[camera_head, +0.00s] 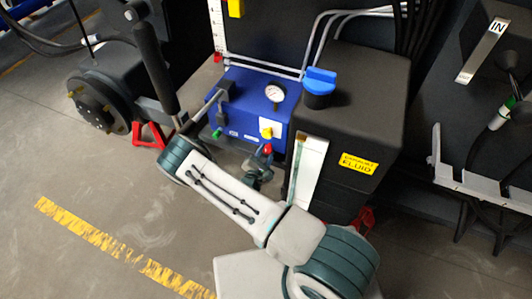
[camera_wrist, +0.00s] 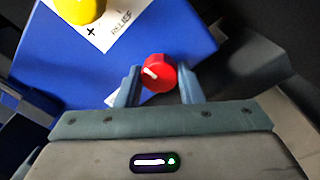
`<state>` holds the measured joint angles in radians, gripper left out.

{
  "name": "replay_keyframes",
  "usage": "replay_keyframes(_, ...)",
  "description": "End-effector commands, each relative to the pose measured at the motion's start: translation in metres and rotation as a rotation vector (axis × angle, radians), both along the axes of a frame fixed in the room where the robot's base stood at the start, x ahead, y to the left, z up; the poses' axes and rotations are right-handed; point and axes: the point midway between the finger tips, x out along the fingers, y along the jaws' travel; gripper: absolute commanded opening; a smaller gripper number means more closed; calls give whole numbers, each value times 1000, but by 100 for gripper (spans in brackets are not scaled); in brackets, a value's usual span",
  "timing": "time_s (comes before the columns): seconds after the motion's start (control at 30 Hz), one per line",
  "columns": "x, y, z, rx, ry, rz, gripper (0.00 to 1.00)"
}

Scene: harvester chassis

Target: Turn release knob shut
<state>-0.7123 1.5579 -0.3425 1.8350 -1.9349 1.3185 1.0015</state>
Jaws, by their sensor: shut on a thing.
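A round red knob (camera_wrist: 158,72) with a white pointer line sits on the side of the blue block (camera_wrist: 190,22) in the wrist view. My gripper (camera_wrist: 159,77) has one finger on each side of the knob and is shut on it. The white line tilts toward the upper left. In the head view the red knob (camera_head: 267,148) shows small at the front of the blue block (camera_head: 245,85), with my gripper (camera_head: 264,156) at it. My fingers partly hide the knob's base.
A yellow knob (camera_wrist: 79,8) sits beside a white RELIEF label (camera_wrist: 118,22). A pressure gauge (camera_head: 275,92) is on the blue block. A black fluid tank (camera_head: 370,110) with a blue cap (camera_head: 319,85) stands close on the right. A black lever (camera_head: 155,65) rises on the left.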

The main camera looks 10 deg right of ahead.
Motion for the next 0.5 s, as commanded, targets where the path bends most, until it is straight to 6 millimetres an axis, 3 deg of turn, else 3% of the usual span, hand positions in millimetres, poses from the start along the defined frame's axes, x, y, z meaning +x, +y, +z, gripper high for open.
replay_keyframes(0.5, -2, 1, -2, 118, -80, 1, 11)
